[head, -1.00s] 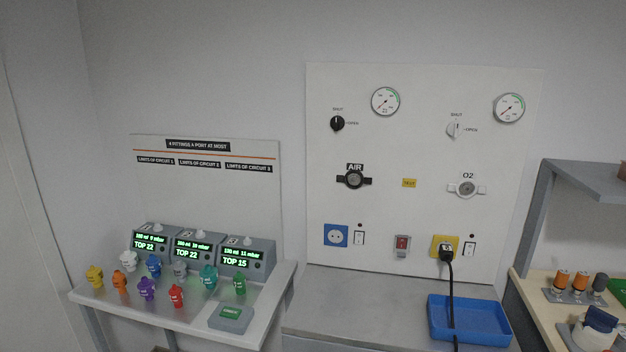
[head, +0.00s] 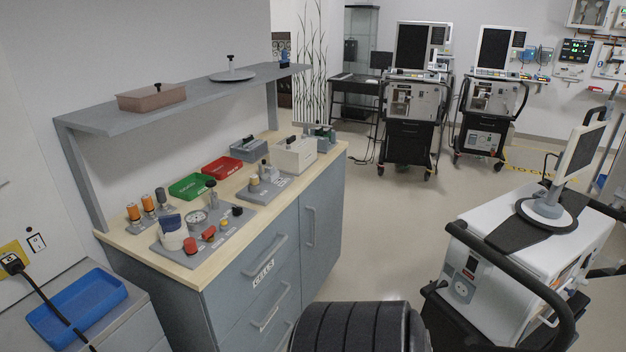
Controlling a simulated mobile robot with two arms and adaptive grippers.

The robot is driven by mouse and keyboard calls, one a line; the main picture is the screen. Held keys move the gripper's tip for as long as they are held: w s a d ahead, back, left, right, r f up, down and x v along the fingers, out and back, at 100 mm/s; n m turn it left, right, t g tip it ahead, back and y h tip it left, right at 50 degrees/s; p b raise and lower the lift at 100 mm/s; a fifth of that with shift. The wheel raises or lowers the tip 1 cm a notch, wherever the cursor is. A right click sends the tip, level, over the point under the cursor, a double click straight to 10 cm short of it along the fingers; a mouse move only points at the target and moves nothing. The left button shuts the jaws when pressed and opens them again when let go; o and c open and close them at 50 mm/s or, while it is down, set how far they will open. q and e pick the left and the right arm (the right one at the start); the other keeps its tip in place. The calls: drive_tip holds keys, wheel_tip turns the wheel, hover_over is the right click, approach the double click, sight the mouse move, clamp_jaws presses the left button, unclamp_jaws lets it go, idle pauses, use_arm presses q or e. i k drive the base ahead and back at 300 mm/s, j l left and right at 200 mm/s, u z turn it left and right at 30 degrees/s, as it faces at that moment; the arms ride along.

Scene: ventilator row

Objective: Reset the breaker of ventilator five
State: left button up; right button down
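Three ventilators show in the head view. The nearest one (head: 500,262) stands at the right, a white unit on a cart with a black push handle and a tilted screen on top. Its facing side carries a small red switch (head: 472,263) and a round grey socket (head: 461,288). Two dark-screened ventilators, one at the back middle (head: 412,98) and one at the back right (head: 491,95), stand on wheeled carts. I cannot read a number on any of them, so I cannot tell which is ventilator five. Neither gripper is in view.
A grey cabinet with a wooden top (head: 172,263) runs along the left, with small parts, a red tray (head: 222,167) and a green tray (head: 190,187). A blue tray (head: 77,304) sits lower left. Open floor (head: 385,225) lies in the middle.

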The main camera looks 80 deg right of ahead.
sight(471, 263)
drive_tip(key=z, duration=3.45)
